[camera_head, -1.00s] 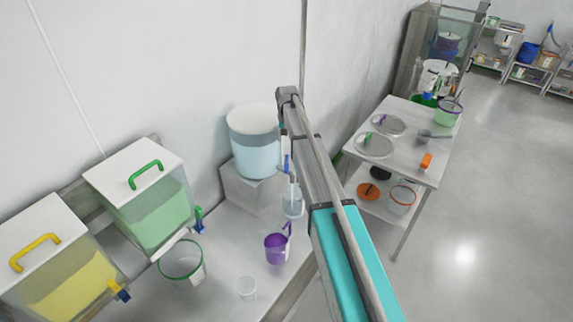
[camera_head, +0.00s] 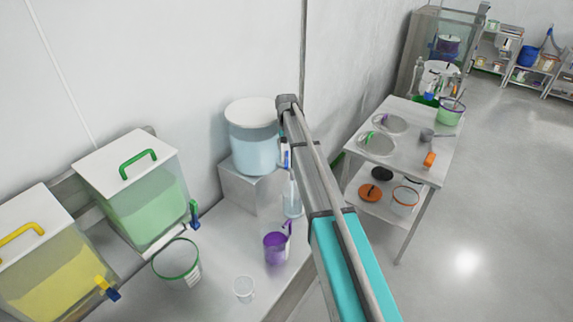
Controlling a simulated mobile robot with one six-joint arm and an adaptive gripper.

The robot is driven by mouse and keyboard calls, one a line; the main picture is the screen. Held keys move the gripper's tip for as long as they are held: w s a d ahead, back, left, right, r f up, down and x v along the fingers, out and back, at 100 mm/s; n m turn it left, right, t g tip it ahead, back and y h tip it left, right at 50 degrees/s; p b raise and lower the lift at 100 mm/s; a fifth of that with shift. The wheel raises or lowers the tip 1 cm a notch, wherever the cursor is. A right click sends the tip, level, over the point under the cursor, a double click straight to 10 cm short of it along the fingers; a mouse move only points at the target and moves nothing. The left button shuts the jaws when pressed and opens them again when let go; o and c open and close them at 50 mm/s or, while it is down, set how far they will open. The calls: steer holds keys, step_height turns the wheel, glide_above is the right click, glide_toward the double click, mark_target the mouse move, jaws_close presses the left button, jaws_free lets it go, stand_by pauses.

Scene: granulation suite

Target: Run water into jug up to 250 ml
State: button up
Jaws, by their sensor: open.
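The lidded tank of pale blue water (camera_head: 254,150) stands on a grey block (camera_head: 243,187) against the wall. My arm reaches over the bench and ends beside this tank, covering much of its tap area. A white and blue part, perhaps its tap, shows at the arm's left edge. Below it a clear vessel with a bluish tint (camera_head: 292,200), possibly the jug, is partly hidden by my arm; its water level and marks cannot be read. A purple jug (camera_head: 274,248) stands upright nearer on the bench. My gripper's fingers cannot be made out behind the arm.
A small clear beaker (camera_head: 244,289) and a green-rimmed bucket (camera_head: 178,264) stand on the bench. Left are green (camera_head: 145,205) and yellow (camera_head: 52,275) liquid tanks with taps. A steel table (camera_head: 412,160) with lids and a scoop stands right; open floor lies beyond it.

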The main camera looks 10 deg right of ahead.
mark_target(287, 158)
steer(key=shift+f+b, duration=3.35)
steer(key=shift+f, duration=0.3)
jaws_close()
